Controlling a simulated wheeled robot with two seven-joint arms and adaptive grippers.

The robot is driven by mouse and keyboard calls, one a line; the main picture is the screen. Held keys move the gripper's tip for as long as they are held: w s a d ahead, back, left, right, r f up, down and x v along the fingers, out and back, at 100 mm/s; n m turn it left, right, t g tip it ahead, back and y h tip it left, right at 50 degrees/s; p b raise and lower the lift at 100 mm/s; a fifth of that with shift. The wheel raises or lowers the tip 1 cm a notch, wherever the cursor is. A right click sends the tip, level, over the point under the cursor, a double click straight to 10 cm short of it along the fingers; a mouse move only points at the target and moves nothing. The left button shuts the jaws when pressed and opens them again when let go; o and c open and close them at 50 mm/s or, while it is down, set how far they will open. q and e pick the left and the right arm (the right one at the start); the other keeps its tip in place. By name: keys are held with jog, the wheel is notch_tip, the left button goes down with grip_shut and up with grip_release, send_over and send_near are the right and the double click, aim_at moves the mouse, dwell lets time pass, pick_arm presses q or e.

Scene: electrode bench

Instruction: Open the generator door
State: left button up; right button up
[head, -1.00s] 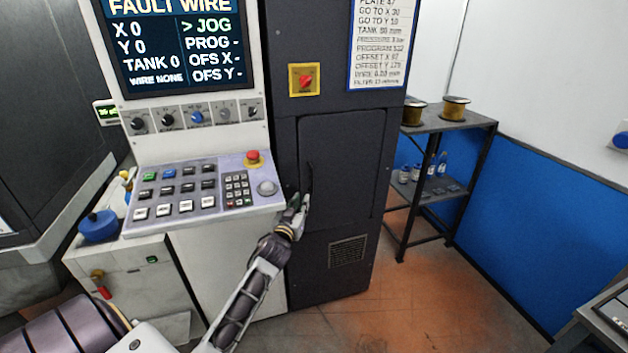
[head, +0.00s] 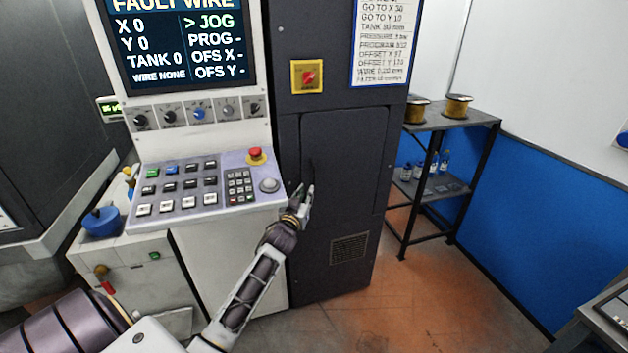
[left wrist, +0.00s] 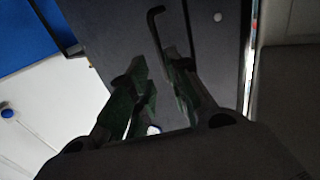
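The generator door (head: 345,150) is a dark grey panel on the tall dark cabinet and looks shut. Its thin black handle (head: 311,170) stands near the door's left edge. My left gripper (head: 305,192) is at the lower end of the handle, just right of the control panel. In the left wrist view, the hooked end of the black handle (left wrist: 155,24) shows beyond the fingertips. The handle runs down toward the gap between the two green-padded fingers (left wrist: 160,80), which are apart. Whether they touch it cannot be told. My right gripper is not in view.
The control console (head: 205,190) juts out left of the door, close to my left forearm. A red rotary switch (head: 308,76) on a yellow plate sits above the door. A shelf rack (head: 440,127) with wire spools stands to the right. The floor (head: 390,290) before the cabinet is clear.

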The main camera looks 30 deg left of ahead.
aim_at(314, 179)
pick_arm(q)
jog(key=shift+x, duration=5.25)
grip_shut()
